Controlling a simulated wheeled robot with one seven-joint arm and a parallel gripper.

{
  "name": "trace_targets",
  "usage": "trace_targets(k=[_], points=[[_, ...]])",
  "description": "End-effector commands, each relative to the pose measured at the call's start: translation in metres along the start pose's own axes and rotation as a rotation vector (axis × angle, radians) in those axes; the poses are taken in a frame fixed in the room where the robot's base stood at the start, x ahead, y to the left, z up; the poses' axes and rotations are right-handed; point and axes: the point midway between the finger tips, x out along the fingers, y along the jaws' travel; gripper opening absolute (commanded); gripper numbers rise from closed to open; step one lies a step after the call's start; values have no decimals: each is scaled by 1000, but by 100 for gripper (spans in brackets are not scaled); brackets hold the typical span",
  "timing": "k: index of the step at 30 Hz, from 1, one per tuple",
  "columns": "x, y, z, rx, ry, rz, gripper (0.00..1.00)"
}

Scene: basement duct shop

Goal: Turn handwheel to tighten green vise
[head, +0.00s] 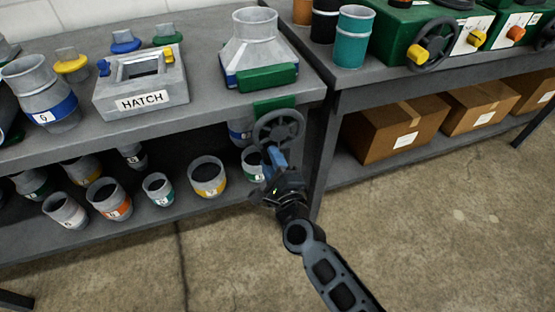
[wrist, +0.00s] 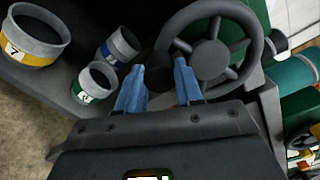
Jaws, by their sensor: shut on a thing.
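The green vise (head: 267,79) sits at the right front corner of the left bench, beside a grey duct transition piece with a square base (head: 255,50). A green bracket hangs over the bench edge. Its dark grey spoked handwheel (head: 279,130) stands out below and in front of the edge. It also shows in the wrist view (wrist: 211,60). My gripper (head: 271,162) comes up from below. The exact contact is partly hidden.
A grey block labelled HATCH (head: 141,101) and a blue-banded duct (head: 42,92) stand on the left bench. Several banded ducts are on its lower shelf. The right bench holds a teal cylinder (head: 353,36) and another handwheel (head: 433,45), with cardboard boxes (head: 394,128) below. The floor in front is clear.

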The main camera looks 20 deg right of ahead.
Motion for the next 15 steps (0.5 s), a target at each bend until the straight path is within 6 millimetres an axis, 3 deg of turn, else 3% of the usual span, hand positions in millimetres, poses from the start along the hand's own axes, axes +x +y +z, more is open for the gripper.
trace_targets(k=[15], points=[[-1, -10, 28, 492, 1, 3, 0]])
